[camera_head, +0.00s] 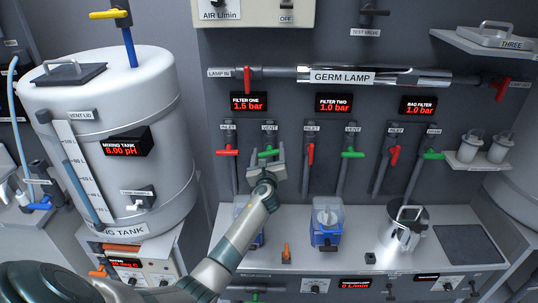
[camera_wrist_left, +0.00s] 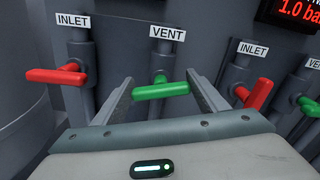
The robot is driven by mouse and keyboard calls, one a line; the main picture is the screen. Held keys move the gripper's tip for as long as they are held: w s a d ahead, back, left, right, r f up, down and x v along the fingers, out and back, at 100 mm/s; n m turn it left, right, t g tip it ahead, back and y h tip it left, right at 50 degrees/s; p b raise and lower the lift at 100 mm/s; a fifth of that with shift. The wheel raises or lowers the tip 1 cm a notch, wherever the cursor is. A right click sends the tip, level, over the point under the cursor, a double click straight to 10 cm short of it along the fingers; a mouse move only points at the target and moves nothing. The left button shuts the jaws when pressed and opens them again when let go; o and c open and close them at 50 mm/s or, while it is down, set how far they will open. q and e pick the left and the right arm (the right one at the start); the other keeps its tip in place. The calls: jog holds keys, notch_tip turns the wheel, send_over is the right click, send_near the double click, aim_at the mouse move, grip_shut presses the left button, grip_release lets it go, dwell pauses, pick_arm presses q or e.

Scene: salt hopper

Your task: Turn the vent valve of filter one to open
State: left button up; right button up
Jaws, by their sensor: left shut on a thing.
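The vent valve of filter one has a green handle (camera_head: 268,152) under a VENT label. Its handle also shows in the left wrist view (camera_wrist_left: 162,90), lying nearly level across its pipe, with the left end slightly lower. My left gripper (camera_head: 265,163) is at this handle, with one finger at each end of it, shut on it. In the left wrist view, my gripper's fingers (camera_wrist_left: 160,101) flank the handle. My right gripper is not in view.
Filter one's red inlet handle (camera_head: 228,152) lies level close to the left. Filter two's red inlet handle (camera_head: 310,153) hangs upright close to the right, and its green vent handle (camera_head: 353,154) lies level. A blue-based filter (camera_head: 327,225) stands on the bench below.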

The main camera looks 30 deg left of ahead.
pick_arm(q)
jog(key=n+b, duration=0.1)
jog(key=n, duration=0.2)
jog(key=shift+f+n+b, duration=0.25)
jog(key=shift+n+b, duration=0.05)
jog(key=shift+b, duration=0.1)
jog(key=n+b, duration=0.2)
jog(key=n, duration=0.1)
jog(key=shift+s+a+f+n, duration=0.1)
jog(key=shift+a+n, duration=0.05)
jog(key=shift+n, duration=0.15)
jog(key=n+b, duration=0.1)
jog(key=n, duration=0.2)
jog(key=shift+f+n+b, duration=0.1)
jog(key=shift+n+b, duration=1)
jog(key=shift+n, duration=0.8)
jog(key=o, duration=1.1)
jog(key=shift+c, duration=0.2)
jog(key=shift+s, duration=0.15)
